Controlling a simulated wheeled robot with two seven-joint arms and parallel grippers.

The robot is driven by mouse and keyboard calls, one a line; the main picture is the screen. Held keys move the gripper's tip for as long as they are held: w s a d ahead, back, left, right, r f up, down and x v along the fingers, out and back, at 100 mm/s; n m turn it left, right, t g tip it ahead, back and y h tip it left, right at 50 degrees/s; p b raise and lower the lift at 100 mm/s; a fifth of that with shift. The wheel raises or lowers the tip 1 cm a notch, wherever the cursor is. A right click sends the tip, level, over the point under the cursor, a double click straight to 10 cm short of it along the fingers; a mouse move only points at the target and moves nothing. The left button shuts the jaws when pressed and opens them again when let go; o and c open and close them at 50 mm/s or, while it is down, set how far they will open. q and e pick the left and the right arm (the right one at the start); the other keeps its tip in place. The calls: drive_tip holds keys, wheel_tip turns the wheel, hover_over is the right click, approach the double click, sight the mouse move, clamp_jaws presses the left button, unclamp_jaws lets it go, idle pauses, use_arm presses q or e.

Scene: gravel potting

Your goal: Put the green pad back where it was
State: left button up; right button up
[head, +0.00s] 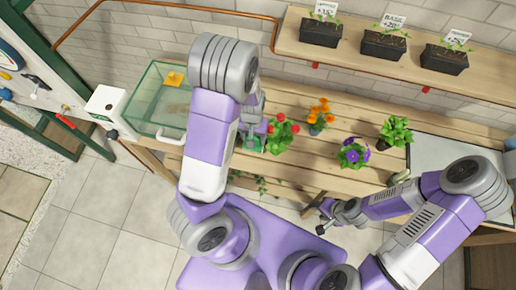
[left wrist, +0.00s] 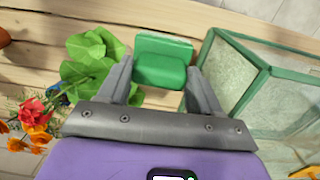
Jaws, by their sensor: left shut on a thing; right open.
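The green pad (left wrist: 162,62) is a small block between the two fingers of my left gripper (left wrist: 160,82), which is shut on it. In the head view the pad (head: 252,145) shows as a bit of green beyond my left arm, over the slatted wooden bench (head: 305,178). I cannot tell whether it touches the bench. My left gripper is between the glass tank and the red-flowered plant. My right gripper (head: 325,217) is open and empty, in front of the bench's near edge.
A green-edged glass tank (head: 152,108) stands left, with an orange thing (head: 175,79) at its back. Red (head: 281,133), orange (head: 319,115) and purple (head: 354,153) flowers and a leafy plant (head: 396,132) stand on the bench. Black pots (head: 384,46) line the shelf.

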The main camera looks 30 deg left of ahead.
use_arm(q)
drive_tip(key=s+b, duration=0.1)
drive_tip(key=b, duration=0.2)
drive_tip(key=shift+s+a+r, duration=0.1)
wheel_tip(320, 180, down, 9)
drive_tip(key=shift+b, duration=1)
drive_tip(key=shift+w+f, duration=0.2)
drive_tip(key=shift+f, duration=0.1)
use_arm(e)
drive_tip(key=f, duration=0.5)
drive_tip(key=shift+s+f, duration=0.3)
drive_tip(key=shift+s, duration=0.1)
use_arm(q)
drive_tip(key=shift+s+f, duration=0.1)
drive_tip(key=shift+f, duration=0.05)
drive_tip(key=o, duration=1.1)
use_arm(e)
drive_tip(key=shift+f, duration=0.1)
